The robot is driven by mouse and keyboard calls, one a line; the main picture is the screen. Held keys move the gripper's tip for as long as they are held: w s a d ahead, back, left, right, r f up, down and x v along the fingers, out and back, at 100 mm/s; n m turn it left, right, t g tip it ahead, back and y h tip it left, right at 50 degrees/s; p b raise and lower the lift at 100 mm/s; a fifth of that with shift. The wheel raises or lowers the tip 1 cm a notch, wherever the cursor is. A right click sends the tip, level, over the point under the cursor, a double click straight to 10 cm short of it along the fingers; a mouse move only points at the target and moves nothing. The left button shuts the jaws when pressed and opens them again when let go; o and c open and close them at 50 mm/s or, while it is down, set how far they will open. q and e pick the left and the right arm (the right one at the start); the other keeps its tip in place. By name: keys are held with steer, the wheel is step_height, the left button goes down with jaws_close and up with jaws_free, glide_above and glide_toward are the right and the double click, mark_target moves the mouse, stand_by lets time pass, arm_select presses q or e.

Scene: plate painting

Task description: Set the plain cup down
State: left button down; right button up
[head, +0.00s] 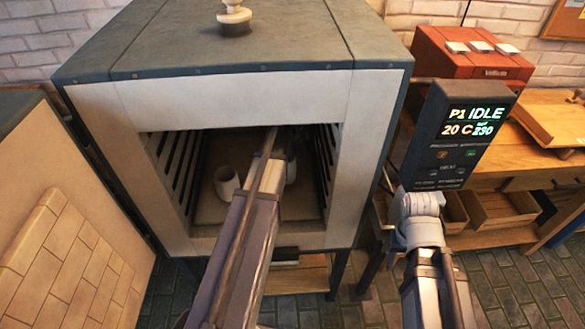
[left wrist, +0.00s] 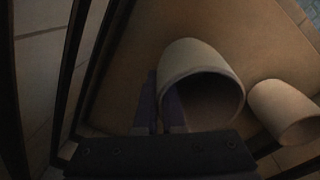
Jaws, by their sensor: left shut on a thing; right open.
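The plain cup (left wrist: 202,72) is pale with no visible pattern. My left gripper (left wrist: 167,108) is shut on its wall in the left wrist view. In the head view this cup (head: 291,170) is partly hidden behind my left arm, inside the kiln (head: 125,110). I cannot tell whether its base touches the kiln floor (head: 265,206). A second pale cup (head: 227,181) stands upright on that floor to the left; it also shows at the right of the left wrist view (left wrist: 285,110). My right gripper (head: 418,205) is open, outside the kiln below the control panel.
Slatted dark side walls (head: 325,155) flank the kiln chamber. The control panel (head: 457,135) reads IDLE, 20 C. A wooden bench (head: 515,165) with a red box (head: 465,62) stands at the right. The open kiln door (head: 75,240) is at the left.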

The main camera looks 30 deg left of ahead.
arm_select(q)
step_height(320, 180, down, 4)
steer(key=shift+d+r+b, duration=0.1)
steer(key=shift+r+b, duration=0.1)
steer(key=shift+b, duration=1.05)
steer(key=shift+r, duration=0.15)
arm_select(e)
step_height(320, 180, down, 3)
steer(key=shift+f, duration=0.15)
arm_select(q)
steer(key=c, duration=1.5)
jaws_free()
steer(key=o, duration=0.5)
arm_select(e)
steer(key=shift+f, duration=0.15)
arm_select(q)
steer(key=r+p, duration=0.7)
steer(key=p, duration=0.1)
steer(key=shift+s+r, duration=0.25)
steer(key=shift+r, duration=0.1)
arm_select(e)
step_height(320, 180, up, 8)
